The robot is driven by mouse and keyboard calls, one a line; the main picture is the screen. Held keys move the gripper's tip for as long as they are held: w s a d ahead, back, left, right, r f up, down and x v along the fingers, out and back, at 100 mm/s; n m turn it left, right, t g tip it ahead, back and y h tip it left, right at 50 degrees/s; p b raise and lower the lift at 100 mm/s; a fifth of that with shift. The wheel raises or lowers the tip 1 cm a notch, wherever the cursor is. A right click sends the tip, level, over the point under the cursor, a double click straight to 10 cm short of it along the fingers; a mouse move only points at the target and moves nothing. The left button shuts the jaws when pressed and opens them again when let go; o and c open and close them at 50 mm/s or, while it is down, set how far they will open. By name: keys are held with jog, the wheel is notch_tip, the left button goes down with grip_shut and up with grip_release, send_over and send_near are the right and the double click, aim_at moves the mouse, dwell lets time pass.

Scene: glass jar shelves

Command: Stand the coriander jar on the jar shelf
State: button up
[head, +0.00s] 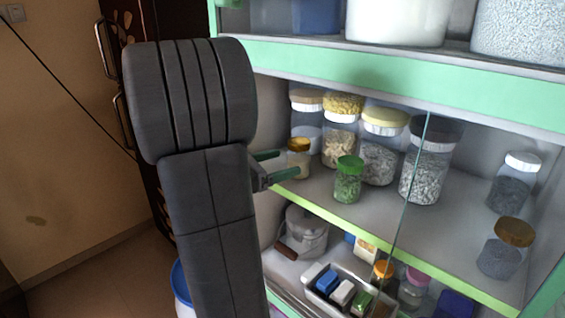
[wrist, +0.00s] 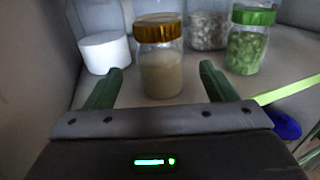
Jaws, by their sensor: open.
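My gripper (head: 274,165) is open at the front left of the middle shelf (head: 450,234). A small jar with a gold-brown lid and pale beige contents (head: 299,164) stands upright on that shelf. In the wrist view this jar (wrist: 162,74) is centred just beyond and between my open green fingertips (wrist: 161,68), with no visible grip on it. A small jar with a green lid and green contents (head: 348,184) stands to its right, also in the wrist view (wrist: 245,50). No label is readable, so I cannot tell which is coriander.
Taller jars stand close behind, including a yellow-lidded one (head: 341,130) and a white-banded one (head: 428,172). A glass pane edge (head: 409,190) crosses the shelf front. Two jars stand far right (head: 514,182). The shelf between is clear. A tray (head: 322,300) sits below.

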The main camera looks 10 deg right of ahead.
jog(key=shift+v, duration=1.5)
jog(key=b+v, duration=0.3)
jog(key=v, duration=1)
jog(key=shift+a, duration=0.4)
jog(key=shift+s, duration=0.1)
jog(key=p, duration=0.3)
send_near(288, 161)
jog(key=x, duration=0.4)
jog(key=shift+d, duration=0.2)
jog(key=b+v, duration=0.3)
jog(key=v, duration=1.1)
jog(key=p+x, duration=0.2)
jog(key=x, duration=1.9)
jog(key=shift+d+p, duration=0.2)
jog(key=shift+p, duration=0.15)
